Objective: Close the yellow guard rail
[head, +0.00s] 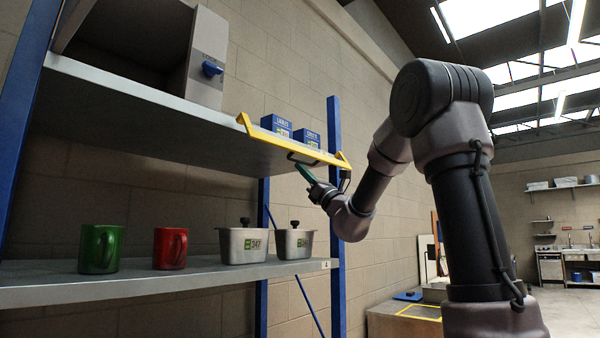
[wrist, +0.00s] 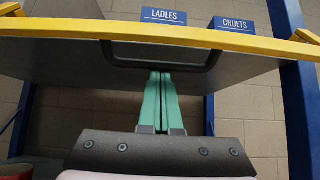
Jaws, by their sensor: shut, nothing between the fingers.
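The yellow guard rail (head: 285,143) runs along the front of the upper shelf's right part, with short yellow arms at its ends. It crosses the wrist view (wrist: 180,33) below the box labels. Its black handle (wrist: 160,66) hangs below the bar. My gripper (head: 301,168) is just below the rail at the handle. Its teal fingers are shut together and empty, as the wrist view (wrist: 160,76) shows. The fingertips reach the handle's lower bar in that view; I cannot tell whether they touch it.
Blue boxes marked LADLES (wrist: 163,16) and CRUETS (wrist: 234,24) stand behind the rail. A grey dispenser (head: 207,60) stands at left on the upper shelf (head: 130,92). A green mug (head: 100,249), a red mug (head: 168,248) and two steel pots (head: 243,245) stand below. A blue post (head: 335,220) is at right.

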